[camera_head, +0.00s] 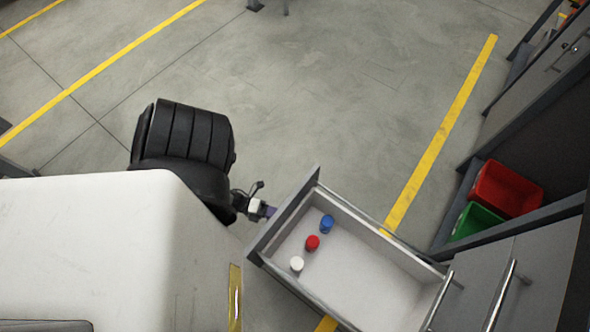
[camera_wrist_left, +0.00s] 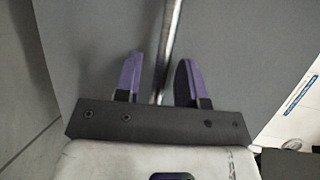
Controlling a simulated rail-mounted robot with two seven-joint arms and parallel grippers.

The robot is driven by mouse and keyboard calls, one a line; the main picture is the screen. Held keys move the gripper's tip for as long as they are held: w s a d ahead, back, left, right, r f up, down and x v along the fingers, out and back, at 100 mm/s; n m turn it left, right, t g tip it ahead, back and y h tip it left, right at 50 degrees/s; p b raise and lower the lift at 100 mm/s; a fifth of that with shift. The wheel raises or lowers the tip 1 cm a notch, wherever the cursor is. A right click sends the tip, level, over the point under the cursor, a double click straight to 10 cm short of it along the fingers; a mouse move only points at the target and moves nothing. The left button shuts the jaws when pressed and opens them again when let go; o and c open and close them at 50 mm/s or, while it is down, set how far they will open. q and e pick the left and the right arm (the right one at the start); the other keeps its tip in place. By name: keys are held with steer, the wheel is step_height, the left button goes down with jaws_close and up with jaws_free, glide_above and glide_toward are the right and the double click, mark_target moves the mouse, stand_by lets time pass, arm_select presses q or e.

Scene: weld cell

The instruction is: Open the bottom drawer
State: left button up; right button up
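A grey drawer (camera_head: 372,284) stands pulled well out from the cabinet at the lower right in the head view. I cannot tell from this view whether it is the bottom one. Inside lie a blue piece (camera_head: 327,224), a red piece (camera_head: 312,243) and a white piece (camera_head: 296,264). My left gripper (camera_head: 268,210) is at the outer side of the drawer front. In the left wrist view its purple fingers (camera_wrist_left: 158,82) stand apart on either side of the metal bar handle (camera_wrist_left: 170,35), with visible gaps. The drawer front (camera_wrist_left: 90,40) fills the background. My right gripper is not in view.
Closed grey fronts with bar handles (camera_head: 502,294) stand right of the drawer. A red bin (camera_head: 508,188) and a green bin (camera_head: 476,221) sit in a shelf at the right. The floor (camera_head: 320,100) beyond the drawer is clear, with yellow lines.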

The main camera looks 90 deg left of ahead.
arm_select(q)
steer(key=v, duration=1.3)
steer(key=shift+s+p, duration=0.25)
steer(key=shift+p, duration=0.05)
steer(key=shift+a+r, duration=0.1)
steer(key=shift+a, duration=0.05)
